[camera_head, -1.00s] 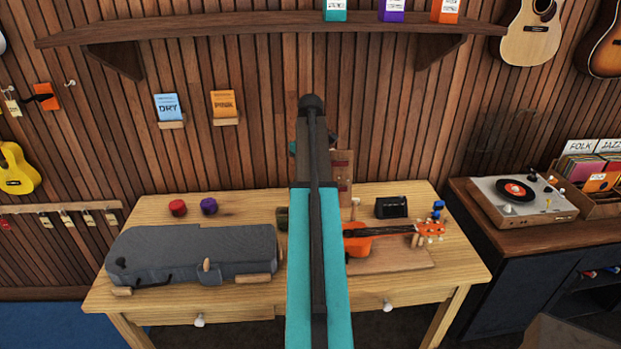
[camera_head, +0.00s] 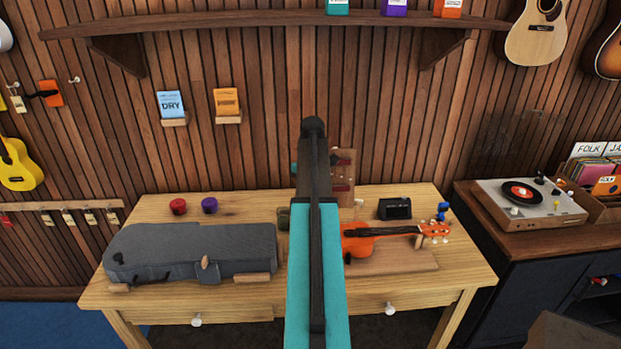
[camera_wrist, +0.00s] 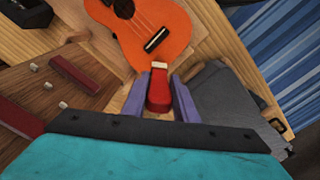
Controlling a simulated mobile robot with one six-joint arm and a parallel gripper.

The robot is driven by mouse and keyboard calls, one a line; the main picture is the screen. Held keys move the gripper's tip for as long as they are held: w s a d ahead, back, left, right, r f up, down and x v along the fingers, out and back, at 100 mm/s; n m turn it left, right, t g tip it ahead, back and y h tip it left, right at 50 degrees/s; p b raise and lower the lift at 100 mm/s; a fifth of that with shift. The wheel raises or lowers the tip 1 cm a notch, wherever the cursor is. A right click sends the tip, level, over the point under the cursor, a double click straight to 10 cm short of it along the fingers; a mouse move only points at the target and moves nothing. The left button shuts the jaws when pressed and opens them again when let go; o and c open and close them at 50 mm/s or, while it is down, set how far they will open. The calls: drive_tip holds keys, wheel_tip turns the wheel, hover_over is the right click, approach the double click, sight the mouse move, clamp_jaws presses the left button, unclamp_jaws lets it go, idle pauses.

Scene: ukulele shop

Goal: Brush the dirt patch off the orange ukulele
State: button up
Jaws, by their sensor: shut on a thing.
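The orange ukulele (camera_head: 362,245) lies on the workbench, its neck pointing right in the head view; my arm hides part of its body. In the wrist view its orange body (camera_wrist: 170,28) shows at the top, with the sound hole and dark bridge. My gripper (camera_wrist: 160,88) has purple fingers shut on a red-handled brush (camera_wrist: 159,98). The brush's pale tip points toward the lower edge of the ukulele body; I cannot tell whether it touches. No dirt patch can be made out. My gripper is hidden behind my arm in the head view.
A grey case (camera_head: 190,250) fills the bench's left side. A wooden board with red pieces (camera_wrist: 70,83) stands near the gripper. A small black box (camera_head: 394,208) and a blue object (camera_head: 442,210) sit behind the ukulele. Red (camera_head: 178,206) and purple (camera_head: 209,205) round items sit at the back.

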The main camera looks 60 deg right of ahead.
drive_tip(key=shift+w+d, duration=0.3)
drive_tip(key=shift+d, duration=0.5)
drive_tip(key=shift+w+d+r, duration=0.1)
drive_tip(key=shift+w+r, duration=0.1)
drive_tip(key=shift+w, duration=0.05)
wheel_tip(320, 180, up, 3)
drive_tip(key=shift+s+r+p, duration=0.15)
drive_tip(key=shift+r+p, duration=0.05)
drive_tip(key=shift+p, duration=0.8)
drive_tip(key=shift+r+p, duration=0.45)
drive_tip(key=shift+r, duration=0.25)
drive_tip(key=shift+r+p, duration=0.85)
drive_tip(key=shift+r, duration=0.6)
